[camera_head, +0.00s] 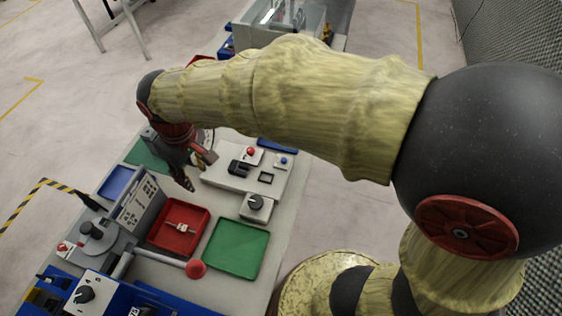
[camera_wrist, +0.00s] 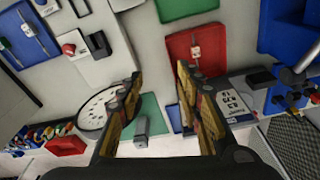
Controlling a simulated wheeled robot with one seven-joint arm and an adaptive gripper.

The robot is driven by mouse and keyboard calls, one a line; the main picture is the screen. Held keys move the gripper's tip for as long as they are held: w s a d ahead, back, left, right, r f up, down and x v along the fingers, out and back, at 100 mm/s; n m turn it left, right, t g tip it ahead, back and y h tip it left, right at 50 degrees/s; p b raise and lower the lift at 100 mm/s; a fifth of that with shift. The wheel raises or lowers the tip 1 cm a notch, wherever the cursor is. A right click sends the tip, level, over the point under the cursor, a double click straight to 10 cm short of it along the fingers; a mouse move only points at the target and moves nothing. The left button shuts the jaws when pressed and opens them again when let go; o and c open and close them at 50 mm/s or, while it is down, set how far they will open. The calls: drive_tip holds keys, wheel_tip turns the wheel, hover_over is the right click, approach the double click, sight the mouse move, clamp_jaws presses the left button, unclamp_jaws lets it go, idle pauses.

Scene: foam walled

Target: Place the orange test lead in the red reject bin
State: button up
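My gripper (camera_head: 201,173) hangs over the table in the head view. In the wrist view its two fingers (camera_wrist: 158,78) stand wide apart with nothing held between their tips. A shallow red tray (camera_head: 163,240) lies in the middle of the table's near part, with a small whitish piece (camera_head: 182,227) in it. A red tray (camera_wrist: 178,57) with a whitish piece (camera_wrist: 195,51) also shows beyond the fingers in the wrist view. I cannot make out an orange test lead for certain in either view; the gripper may hide it.
A green tray (camera_head: 237,248) lies right of the red tray, a blue tray (camera_head: 116,182) to its left. A grey upright panel (camera_head: 139,205) and a red-knobbed lever (camera_head: 196,269) stand close by. A pale fixture (camera_head: 222,176) with switches is beside my gripper.

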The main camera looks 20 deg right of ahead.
drive_tip(key=s+d+r+m+t, duration=0.1)
drive_tip(key=s+d, duration=0.3)
drive_tip(key=d, duration=0.4)
drive_tip(key=s+d+r+m+t, duration=0.2)
drive_tip(key=s+d+r+m, duration=0.2)
drive_tip(key=d, duration=0.4)
drive_tip(key=s+d+r+m+t, duration=0.1)
drive_tip(key=s+d+r+m, duration=0.1)
drive_tip(key=s+d, duration=0.3)
drive_tip(key=d+r, duration=0.1)
drive_tip(key=d, duration=0.1)
drive_tip(key=shift+s+d+r+m+h, duration=0.15)
drive_tip(key=shift+d+m+h, duration=0.15)
drive_tip(key=shift+d+h, duration=0.1)
